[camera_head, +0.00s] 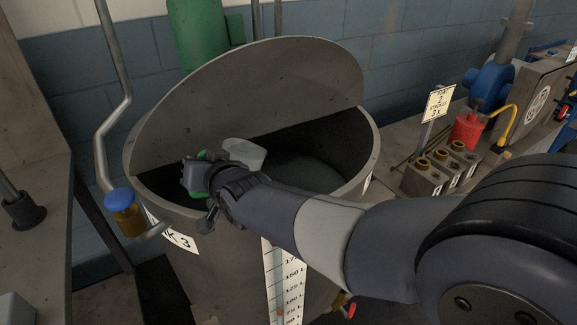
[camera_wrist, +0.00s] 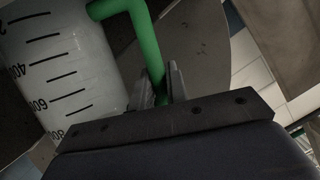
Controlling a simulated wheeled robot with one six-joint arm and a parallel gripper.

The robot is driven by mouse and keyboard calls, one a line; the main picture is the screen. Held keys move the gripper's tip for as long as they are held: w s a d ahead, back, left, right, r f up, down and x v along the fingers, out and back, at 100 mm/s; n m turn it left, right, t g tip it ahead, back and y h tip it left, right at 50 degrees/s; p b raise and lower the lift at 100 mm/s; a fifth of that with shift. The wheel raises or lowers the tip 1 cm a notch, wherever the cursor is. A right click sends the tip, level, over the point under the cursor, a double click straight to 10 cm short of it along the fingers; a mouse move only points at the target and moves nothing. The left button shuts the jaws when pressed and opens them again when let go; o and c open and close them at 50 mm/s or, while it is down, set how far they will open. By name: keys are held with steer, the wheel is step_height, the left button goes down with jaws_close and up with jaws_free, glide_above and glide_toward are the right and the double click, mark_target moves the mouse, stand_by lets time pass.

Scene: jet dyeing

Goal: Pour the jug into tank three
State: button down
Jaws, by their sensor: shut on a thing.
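Tank three (camera_head: 205,262) is a large grey drum with "K 3" showing on its label. Its half-round lid (camera_head: 270,95) stands raised at the back, leaving the front of the mouth open. My gripper (camera_head: 205,178) is over this opening, shut on the jug's green handle (camera_wrist: 146,45). The whitish jug (camera_head: 245,153) is partly hidden behind my gripper and appears tilted over the tank's mouth. In the wrist view the jug (camera_wrist: 62,75) shows black volume marks, and both fingers (camera_wrist: 162,88) flank the handle. I cannot tell whether liquid is flowing.
A blue-capped fitting (camera_head: 122,200) sticks out at the tank's left. A level scale (camera_head: 287,285) runs down its front. A bench at right holds a block with several bottles (camera_head: 440,165), a red container (camera_head: 467,130) and a sign (camera_head: 439,103). A green cylinder (camera_head: 197,35) stands behind.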

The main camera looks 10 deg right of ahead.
steer(key=shift+a+r+p, duration=0.15)
steer(key=shift+r+p, duration=0.2)
steer(key=shift+p, duration=0.2)
steer(key=p, duration=0.1)
steer(key=r+p, duration=0.1)
steer(key=shift+s+a+n+p, duration=0.2)
steer(key=shift+a+n+p, duration=0.15)
steer(key=shift+n, duration=0.05)
steer(key=shift+a+p, duration=0.2)
steer(key=shift+p, duration=0.6)
steer(key=shift+s+a+n+p, duration=0.15)
steer(key=shift+n+p, duration=0.15)
steer(key=shift+p, duration=0.55)
steer(key=p, duration=0.1)
steer(key=a+h+p, duration=0.1)
steer(key=p, duration=0.1)
steer(key=shift+s+r+n, duration=0.1)
steer(key=shift+r+n, duration=0.1)
steer(key=shift+n, duration=0.2)
steer(key=a+n+p, duration=0.1)
steer(key=p, duration=0.2)
steer(key=shift+s+h+p, duration=0.15)
steer(key=shift+h+p, duration=0.15)
steer(key=shift+p, duration=0.1)
